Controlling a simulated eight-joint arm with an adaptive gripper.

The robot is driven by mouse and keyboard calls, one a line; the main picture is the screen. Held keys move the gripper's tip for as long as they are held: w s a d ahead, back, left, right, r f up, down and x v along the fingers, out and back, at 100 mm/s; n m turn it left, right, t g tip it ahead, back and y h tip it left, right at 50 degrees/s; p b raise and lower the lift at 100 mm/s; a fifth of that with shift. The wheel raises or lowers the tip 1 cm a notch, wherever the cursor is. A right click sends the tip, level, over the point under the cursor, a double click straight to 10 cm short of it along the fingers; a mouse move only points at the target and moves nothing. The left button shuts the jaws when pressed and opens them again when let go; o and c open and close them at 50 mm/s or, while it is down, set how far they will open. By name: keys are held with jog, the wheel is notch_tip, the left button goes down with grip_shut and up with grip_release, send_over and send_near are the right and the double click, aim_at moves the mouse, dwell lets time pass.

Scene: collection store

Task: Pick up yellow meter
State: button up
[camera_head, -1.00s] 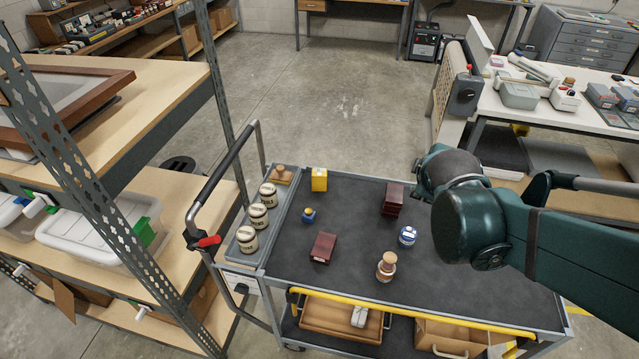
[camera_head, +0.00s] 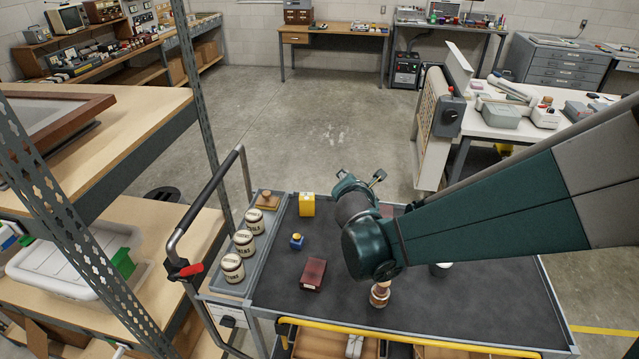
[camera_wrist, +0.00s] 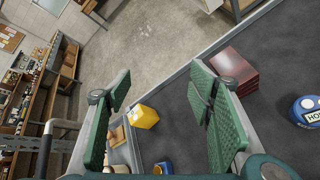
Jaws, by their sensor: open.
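The yellow meter (camera_head: 307,204) is a small yellow box near the back left of the cart's dark top, beside the grey tray. It also shows in the wrist view (camera_wrist: 144,117), between my two fingers and farther off. My gripper (camera_head: 362,178) is above the cart, to the right of the meter in the head view. In the wrist view its green-padded fingers (camera_wrist: 165,110) are spread wide with nothing between the pads. The meter stands apart from the gripper.
The cart top (camera_head: 440,312) holds a dark red box (camera_head: 313,274), a small blue jar (camera_head: 296,242) and a wooden figure (camera_head: 380,294). Labelled jars (camera_head: 254,221) and a wooden stamp (camera_head: 267,200) stand in the left tray. A second red box (camera_wrist: 234,72) and a blue round item (camera_wrist: 309,112) show in the wrist view.

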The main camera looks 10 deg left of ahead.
aim_at(307, 198)
jog(key=w+a+f+n+t+y+b, duration=0.1)
jog(key=w+a+f+n+y+b, duration=0.1)
jog(key=a+f+n, duration=0.8)
jog(key=a+f+b, duration=0.1)
jog(key=a, duration=0.4)
jog(key=shift+a+f+t, duration=0.3)
jog(key=shift+f, duration=0.05)
jog(key=shift+x, duration=1.35)
jog(key=shift+a+b+x, duration=0.15)
jog(key=shift+b+x, duration=0.35)
jog(key=shift+x, duration=0.8)
jog(key=shift+a+b+x, duration=0.1)
jog(key=shift+b+x, duration=0.35)
jog(key=shift+x, duration=0.85)
jog(key=shift+f, duration=0.15)
jog(key=shift+s, duration=0.1)
